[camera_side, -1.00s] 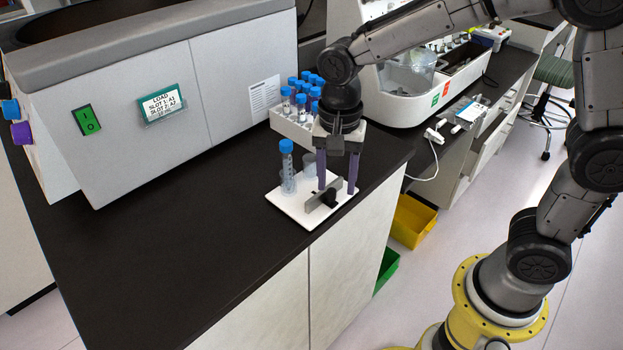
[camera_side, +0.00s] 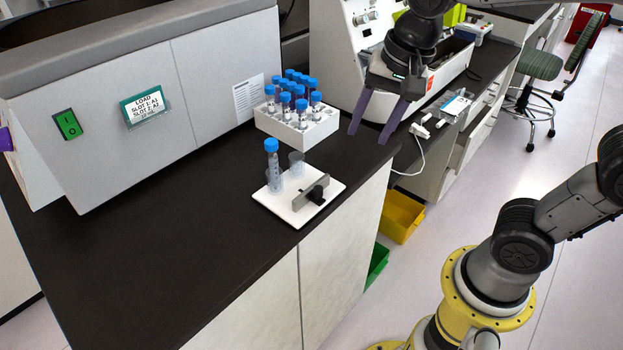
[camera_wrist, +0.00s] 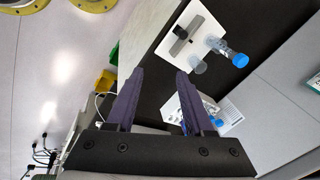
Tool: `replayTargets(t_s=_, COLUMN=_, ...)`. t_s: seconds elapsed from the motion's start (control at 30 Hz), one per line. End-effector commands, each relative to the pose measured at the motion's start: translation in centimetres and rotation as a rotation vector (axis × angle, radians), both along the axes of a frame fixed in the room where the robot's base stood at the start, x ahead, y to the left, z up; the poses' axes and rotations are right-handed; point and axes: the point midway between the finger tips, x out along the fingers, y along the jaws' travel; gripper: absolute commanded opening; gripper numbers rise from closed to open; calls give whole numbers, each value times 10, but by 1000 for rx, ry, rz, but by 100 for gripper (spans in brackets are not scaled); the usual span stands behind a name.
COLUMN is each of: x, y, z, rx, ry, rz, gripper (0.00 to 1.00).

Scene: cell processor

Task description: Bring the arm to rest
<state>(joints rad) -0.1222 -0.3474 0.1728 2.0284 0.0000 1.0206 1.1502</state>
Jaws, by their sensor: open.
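My gripper (camera_side: 369,139) is raised at the right of the bench in the side view, its two purple fingers spread apart with nothing between them. It also shows in the wrist view (camera_wrist: 160,72), open and empty. It hangs above and to the right of the white tube rack (camera_side: 322,130), apart from it. In the side view my arm's upper links run out of the top of the picture.
A white plate (camera_side: 329,192) holds a blue-capped tube (camera_side: 272,165), a clear cup (camera_side: 296,163) and a grey-and-black clamp (camera_side: 312,190). A large grey machine (camera_side: 215,80) stands left. A white instrument (camera_side: 338,70) stands behind my gripper. The bench's front left is clear.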

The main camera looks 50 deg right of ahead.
Motion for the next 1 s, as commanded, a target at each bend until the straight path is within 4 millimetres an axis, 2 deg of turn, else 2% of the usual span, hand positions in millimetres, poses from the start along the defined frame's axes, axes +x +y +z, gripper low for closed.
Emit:
replayTargets(t_s=0.03, x=-19, y=-9, z=7, rx=-17, ry=-49, rz=47, gripper=52)
replayTargets(t_s=0.1, x=-42, y=-18, z=12, rx=-57, ry=-110, rz=148, gripper=52)
replayTargets(t_s=0.2, x=-74, y=-28, z=9, rx=-142, ry=-186, rz=324, gripper=52)
replayTargets(t_s=0.3, x=-97, y=-33, z=-1, rx=-234, ry=-227, rz=510, gripper=52)
replayTargets(t_s=0.4, x=-110, y=-34, z=-13, rx=-310, ry=-237, rz=684, gripper=52)
replayTargets(t_s=0.5, x=-114, y=-34, z=-23, rx=-359, ry=-221, rz=824, gripper=52)
replayTargets(t_s=0.6, x=-113, y=-34, z=-23, rx=-393, ry=-222, rz=909, gripper=52)
replayTargets(t_s=1.0, x=-112, y=-34, z=-23, rx=-411, ry=-222, rz=952, gripper=52)
